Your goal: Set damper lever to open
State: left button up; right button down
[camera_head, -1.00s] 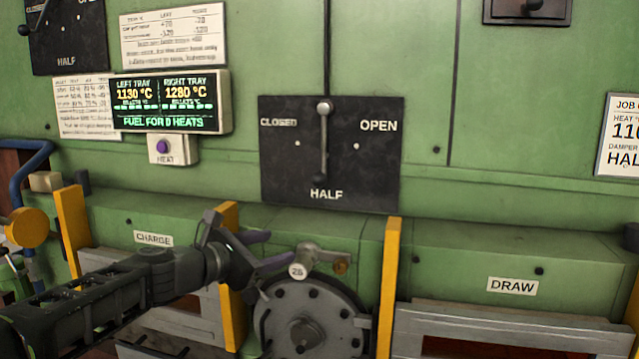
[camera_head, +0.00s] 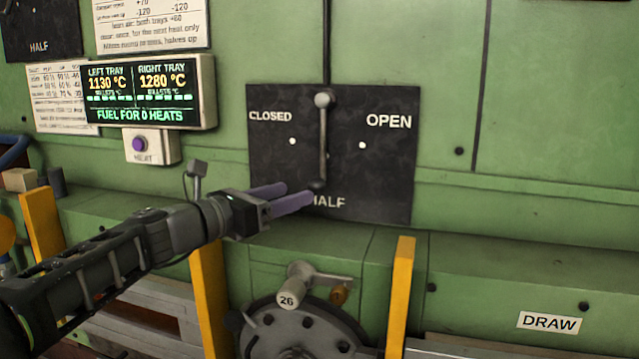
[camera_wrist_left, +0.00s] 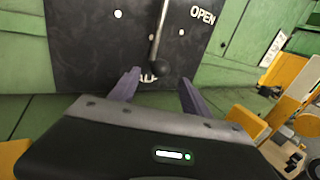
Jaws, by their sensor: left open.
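The damper lever (camera_head: 323,140) hangs straight down from its pivot on a black plate (camera_head: 385,190) marked CLOSED, OPEN and HALF. Its dark knob is at HALF. My left gripper (camera_head: 299,194) is open, its purple fingers pointing at the plate just left of the knob in the head view. In the left wrist view the lever (camera_wrist_left: 158,45) and its round knob appear beyond and between the two spread fingers (camera_wrist_left: 158,84). The fingers do not close on the knob; whether one touches it cannot be told. My right gripper is not in view.
A display (camera_head: 150,93) with a HEAT button box (camera_head: 150,146) is on the wall to the left. Below are a round grey hatch with a handle marked 26 (camera_head: 288,299) and yellow posts (camera_head: 400,298). The green wall right of the plate is mostly clear.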

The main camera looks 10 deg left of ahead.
aim_at(310, 188)
pick_arm(q)
jog(key=shift+w+d, duration=0.2)
jog(key=shift+w, duration=0.1)
jog(key=p+x, duration=0.2)
jog(key=x, duration=0.5)
grip_shut()
dwell(0.6)
dwell(0.3)
